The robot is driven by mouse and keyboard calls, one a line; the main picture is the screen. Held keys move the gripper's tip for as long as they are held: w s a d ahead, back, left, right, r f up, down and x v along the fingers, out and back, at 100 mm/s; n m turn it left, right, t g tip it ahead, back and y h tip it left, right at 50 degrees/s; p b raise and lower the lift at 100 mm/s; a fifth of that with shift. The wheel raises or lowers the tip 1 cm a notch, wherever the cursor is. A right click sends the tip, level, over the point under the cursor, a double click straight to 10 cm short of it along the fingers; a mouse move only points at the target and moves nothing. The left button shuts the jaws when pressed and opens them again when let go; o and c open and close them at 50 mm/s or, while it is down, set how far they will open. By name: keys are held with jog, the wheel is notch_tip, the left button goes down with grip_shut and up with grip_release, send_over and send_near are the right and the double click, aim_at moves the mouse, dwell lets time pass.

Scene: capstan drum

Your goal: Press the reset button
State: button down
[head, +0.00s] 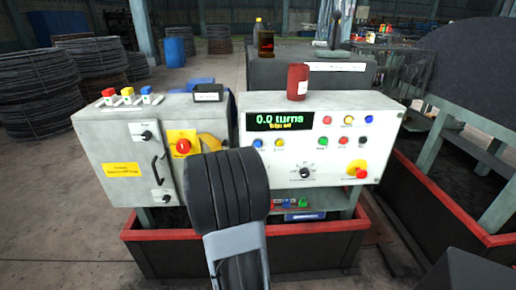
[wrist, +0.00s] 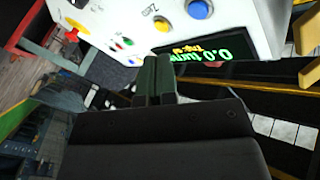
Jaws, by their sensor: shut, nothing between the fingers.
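Below the display are a blue button (head: 257,143) and a yellow button (head: 279,143). In the wrist view the blue button (wrist: 200,8) and yellow button (wrist: 163,23) show large, with a label like "Zero" by the yellow one. I cannot read which button is marked reset. My gripper (wrist: 158,68) is shut and empty, its tips in front of the display (wrist: 195,60) in that view. In the head view my arm hides the gripper.
More coloured buttons (head: 348,130), a black knob (head: 304,172) and a red emergency stop (head: 360,172) are on the panel's right. A grey cabinet (head: 122,165) with another red stop (head: 183,147) stands left. A red can (head: 297,82) stands on top. A red-rimmed tray (head: 300,226) is below.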

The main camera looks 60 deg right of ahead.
aim_at(258, 144)
jog(key=s+r+m+g, duration=0.1)
jog(key=s+r+m+g+h, duration=0.1)
jog(key=g, duration=0.1)
jog(key=shift+s+a+r+h, duration=0.15)
jog(key=shift+s+r+h, duration=0.15)
jog(key=shift+s+r, duration=0.1)
jog(key=w+d, duration=0.5)
jog(key=d, duration=0.2)
dwell(0.3)
jog(key=shift+w+d+f, duration=0.1)
jog(key=shift+w+d, duration=0.1)
jog(key=shift+d, duration=0.05)
dwell(2.0)
jog(key=shift+w+d, duration=0.15)
jog(key=shift+d, duration=0.05)
jog(key=shift+w+d+r, duration=0.2)
jog(key=shift+d+r, duration=0.1)
jog(key=shift+r, duration=0.15)
dwell(1.5)
jog(key=shift+a+f+b, duration=0.2)
jog(key=shift+a+b, duration=0.15)
jog(key=shift+b, duration=0.1)
